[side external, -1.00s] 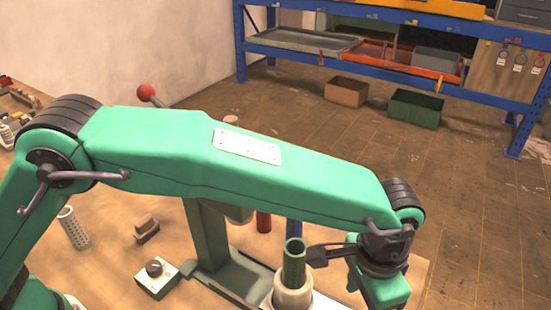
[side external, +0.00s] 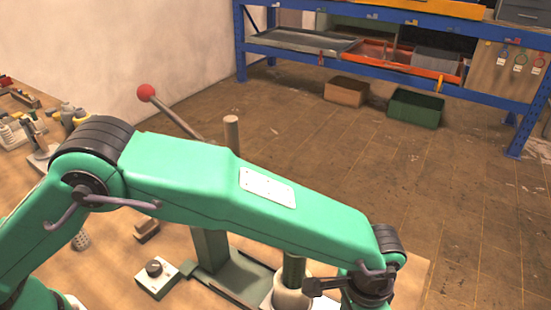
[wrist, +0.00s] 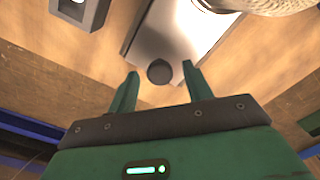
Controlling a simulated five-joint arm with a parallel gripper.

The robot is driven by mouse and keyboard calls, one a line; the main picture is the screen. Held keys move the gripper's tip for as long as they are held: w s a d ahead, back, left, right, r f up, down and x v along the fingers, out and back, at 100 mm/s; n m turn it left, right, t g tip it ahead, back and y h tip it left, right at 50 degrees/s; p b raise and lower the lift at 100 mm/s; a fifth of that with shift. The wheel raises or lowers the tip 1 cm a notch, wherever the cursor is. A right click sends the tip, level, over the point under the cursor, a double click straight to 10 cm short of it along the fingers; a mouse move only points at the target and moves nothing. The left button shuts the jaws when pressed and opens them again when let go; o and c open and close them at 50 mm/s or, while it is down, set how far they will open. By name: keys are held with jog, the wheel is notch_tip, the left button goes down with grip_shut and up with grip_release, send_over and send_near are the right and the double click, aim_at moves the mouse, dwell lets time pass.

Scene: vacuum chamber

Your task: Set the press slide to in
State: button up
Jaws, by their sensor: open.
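The press (side external: 211,250) is a green column on a flat base, with a red-ball lever; my arm hides much of it. In the wrist view its slide appears to be the pale metal plate (wrist: 172,38), with a dark round knob (wrist: 159,72) at its near end. My gripper (wrist: 160,82) is open, its two green fingers on either side of the knob with gaps; I cannot tell whether they are at its height. A pale round holder (side external: 290,293) with a green tube (side external: 294,268) stands by the plate. My fingertips are out of the side view.
A small box with a dark dial (side external: 155,272) and a brown block (side external: 146,229) lie left of the press. The red-ball lever (side external: 146,92) sticks up behind my arm. A grey box (wrist: 78,8) shows top left in the wrist view. Bare wood lies beside the plate.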

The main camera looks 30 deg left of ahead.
aim_at(297, 290)
jog(key=shift+c, duration=0.2)
grip_shut()
jog(key=shift+a, duration=0.15)
jog(key=shift+w+a, duration=0.1)
jog(key=shift+a, duration=5.55)
jog(key=shift+o, duration=0.2)
grip_release()
jog(key=shift+d+r, duration=0.1)
